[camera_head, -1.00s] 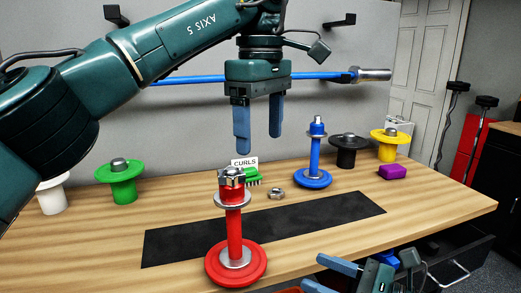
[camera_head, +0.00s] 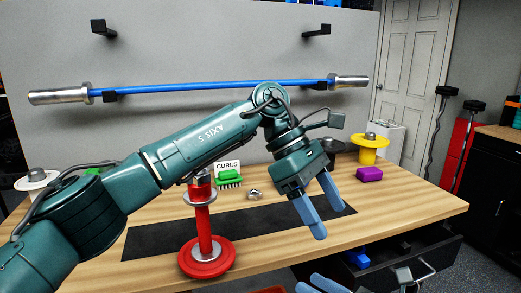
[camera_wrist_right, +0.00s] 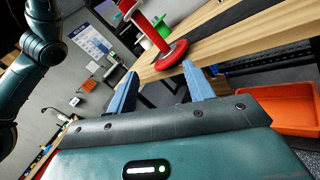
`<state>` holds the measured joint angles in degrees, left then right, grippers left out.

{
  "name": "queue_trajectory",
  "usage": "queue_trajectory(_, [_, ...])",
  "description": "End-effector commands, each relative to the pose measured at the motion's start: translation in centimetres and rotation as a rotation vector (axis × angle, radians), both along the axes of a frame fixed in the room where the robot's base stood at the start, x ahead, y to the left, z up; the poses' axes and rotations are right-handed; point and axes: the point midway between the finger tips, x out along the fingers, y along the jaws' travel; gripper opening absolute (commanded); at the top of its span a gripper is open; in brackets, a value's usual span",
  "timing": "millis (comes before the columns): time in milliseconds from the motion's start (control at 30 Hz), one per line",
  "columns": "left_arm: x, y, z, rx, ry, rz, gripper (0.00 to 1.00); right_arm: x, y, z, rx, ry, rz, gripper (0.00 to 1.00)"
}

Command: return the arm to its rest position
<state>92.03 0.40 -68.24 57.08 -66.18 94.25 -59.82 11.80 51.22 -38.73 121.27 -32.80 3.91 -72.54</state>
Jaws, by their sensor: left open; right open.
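My left arm reaches across the table from the left in the head view. Its gripper (camera_head: 329,223) is open and empty, fingers pointing down and right, over the right part of the black mat (camera_head: 155,240). My right gripper (camera_head: 322,285) shows only partly at the bottom edge. In the right wrist view it (camera_wrist_right: 160,72) is open, with nothing between its fingers. A red upright dumbbell (camera_head: 205,258) stands on the table left of my left gripper, its top partly behind my left arm. The blue upright dumbbell is hidden.
A blue barbell (camera_head: 210,87) hangs on the wall. An open drawer (camera_head: 400,262) juts out at right. An orange bin (camera_wrist_right: 290,118) stands right.

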Motion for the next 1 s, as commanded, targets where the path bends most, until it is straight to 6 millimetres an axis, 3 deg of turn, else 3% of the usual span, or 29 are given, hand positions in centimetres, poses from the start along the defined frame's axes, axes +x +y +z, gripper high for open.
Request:
queue_trajectory(100, [-2.6,-3.3,-1.6,-0.215,0.237,0.065,0.72,-0.1,0.2,-0.4,0.152,0.168,-0.043,0.52])
queue_trajectory(200, [-4.3,-5.3,-1.7,-0.398,0.477,0.163,0.72,-0.1,0.2,-1.0,0.296,0.324,-0.088,0.52])
queue_trajectory(333, [-5.0,-6.2,-0.9,-0.608,0.813,0.322,0.72,-0.3,0.0,-2.1,0.485,0.524,-0.151,0.52])
queue_trajectory(433, [-4.3,-5.5,-0.5,-0.745,1.091,0.465,0.72,-0.6,-0.3,-3.2,0.634,0.676,-0.202,0.52])
queue_trajectory(567, [-2.4,-3.1,-1.1,-0.891,1.463,0.669,0.72,-1.3,-0.8,-4.9,0.830,0.869,-0.276,0.52])
queue_trajectory(667, [-0.7,-0.2,-3.0,-0.983,1.753,0.836,0.72,-2.0,-1.3,-6.4,0.985,1.012,-0.339,0.52])
queue_trajectory(800, [0.8,4.9,-7.8,-1.078,2.163,1.083,0.72,-3.4,-1.9,-8.5,1.208,1.201,-0.435,0.52])
queue_trajectory(933, [0.2,10.1,-13.9,-1.140,2.537,1.320,0.72,-5.2,-2.6,-10.7,1.424,1.365,-0.536,0.52])
queue_trajectory(967, [-0.3,11.3,-15.5,1.122,-2.564,-1.345,0.72,-5.7,-2.7,-11.2,1.475,1.400,-0.560,0.52])
queue_trajectory(1000, [-1.2,12.9,-17.6,1.044,-2.461,-1.307,0.72,-6.4,-2.9,-11.9,1.543,1.445,-0.593,0.52])
